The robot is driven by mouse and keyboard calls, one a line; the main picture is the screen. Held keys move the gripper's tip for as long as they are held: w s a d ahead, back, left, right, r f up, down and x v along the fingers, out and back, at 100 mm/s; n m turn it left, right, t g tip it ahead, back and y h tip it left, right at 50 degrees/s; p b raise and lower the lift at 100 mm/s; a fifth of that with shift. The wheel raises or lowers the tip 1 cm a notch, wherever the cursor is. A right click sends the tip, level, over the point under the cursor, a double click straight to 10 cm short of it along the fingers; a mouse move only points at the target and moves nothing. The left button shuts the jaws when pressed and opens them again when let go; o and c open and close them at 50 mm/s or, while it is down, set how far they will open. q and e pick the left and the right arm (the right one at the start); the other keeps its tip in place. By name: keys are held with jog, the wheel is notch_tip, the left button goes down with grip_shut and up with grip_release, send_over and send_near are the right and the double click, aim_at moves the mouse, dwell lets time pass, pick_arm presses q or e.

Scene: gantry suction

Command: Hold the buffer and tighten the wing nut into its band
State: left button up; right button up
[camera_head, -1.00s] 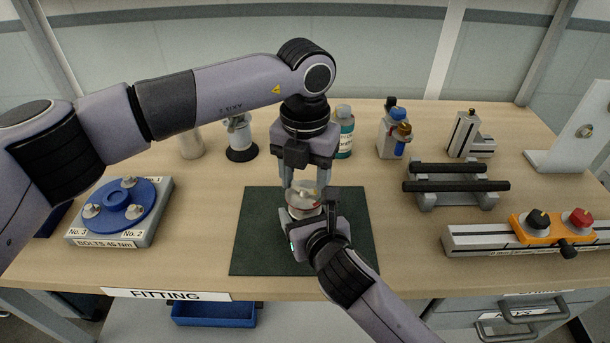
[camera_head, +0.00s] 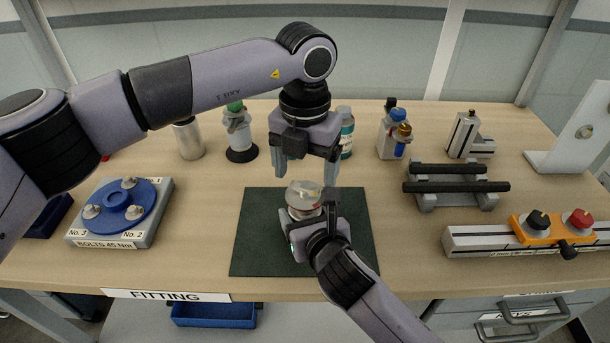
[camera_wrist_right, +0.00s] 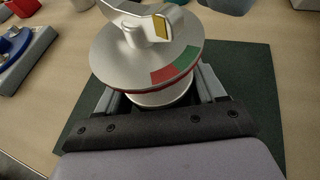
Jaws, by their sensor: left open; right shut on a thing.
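The buffer (camera_head: 304,203), a pale round body with a disc on top, stands over the dark green mat (camera_head: 258,230). In the right wrist view the disc (camera_wrist_right: 112,58) carries a band (camera_wrist_right: 174,66) with a red and a green part on its rim. The wing nut (camera_wrist_right: 147,25) sits above the disc, with a yellow mark on one wing near the green side; its exact alignment is unclear. My right gripper (camera_wrist_right: 158,98) is shut on the buffer's body below the disc. My left gripper (camera_head: 306,171) is open and empty above the buffer, fingers spread and pointing down.
A blue bolt plate (camera_head: 122,205) is at left. A bottle (camera_head: 347,135), a grey cup (camera_head: 188,140) and several fittings stand along the back. A black-barred rack (camera_head: 455,187) and a rail with knobs (camera_head: 480,240) are at right. Mat around the buffer is clear.

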aim_at(305, 184)
pick_arm(q)
notch_tip(305, 184, up, 10)
dwell(0.3)
pick_arm(e)
jog(key=o, duration=1.8)
jog(key=shift+s, duration=0.1)
